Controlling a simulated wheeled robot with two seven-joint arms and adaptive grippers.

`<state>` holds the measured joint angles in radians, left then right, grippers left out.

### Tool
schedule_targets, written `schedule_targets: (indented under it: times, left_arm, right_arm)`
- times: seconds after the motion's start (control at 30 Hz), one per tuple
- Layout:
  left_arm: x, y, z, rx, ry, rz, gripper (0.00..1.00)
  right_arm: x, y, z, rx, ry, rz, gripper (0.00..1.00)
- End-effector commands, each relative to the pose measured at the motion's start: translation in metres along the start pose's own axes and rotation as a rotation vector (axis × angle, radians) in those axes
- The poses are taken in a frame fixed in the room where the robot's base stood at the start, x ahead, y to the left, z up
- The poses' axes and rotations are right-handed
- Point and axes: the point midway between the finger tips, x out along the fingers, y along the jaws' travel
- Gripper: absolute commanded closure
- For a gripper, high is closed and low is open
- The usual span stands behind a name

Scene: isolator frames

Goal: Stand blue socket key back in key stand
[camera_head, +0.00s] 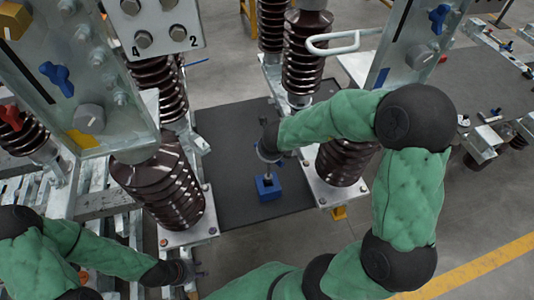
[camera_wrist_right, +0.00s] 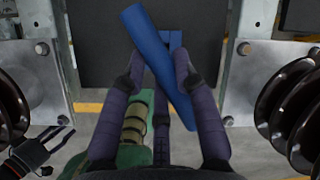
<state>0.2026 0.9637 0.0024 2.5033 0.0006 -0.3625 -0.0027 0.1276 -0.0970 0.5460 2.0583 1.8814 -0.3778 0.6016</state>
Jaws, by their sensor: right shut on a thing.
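The blue socket key (camera_wrist_right: 152,58) is a long plain blue rod in the right wrist view. My right gripper (camera_wrist_right: 159,76) is shut on it, with the rod slanting between the purple-grey fingers. The key stand (camera_head: 267,188) is a small blue block on the dark mat in the head view, just below my right gripper (camera_head: 268,156). Part of a blue block shows behind the rod in the wrist view. I cannot tell whether key and stand touch. My left gripper (camera_head: 188,272) is low at the left, its fingers too small to read.
Brown ribbed insulators (camera_head: 163,188) on metal plates stand left and right of the mat (camera_head: 235,150). Grey panels with bolts and coloured knobs rise at upper left and upper right. The mat around the stand is mostly clear.

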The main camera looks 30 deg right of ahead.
Motion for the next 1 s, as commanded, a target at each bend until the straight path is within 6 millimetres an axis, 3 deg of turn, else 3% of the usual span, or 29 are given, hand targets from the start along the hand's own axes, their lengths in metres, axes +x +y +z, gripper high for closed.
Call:
schedule_targets:
  times: [1.0]
  left_arm:
    - [-0.0064, 0.0023, 0.0003, 0.0, 0.0, 0.0, 0.6]
  right_arm:
    - [0.0002, -0.0006, 0.0008, 0.0, -0.001, 0.0, 1.0]
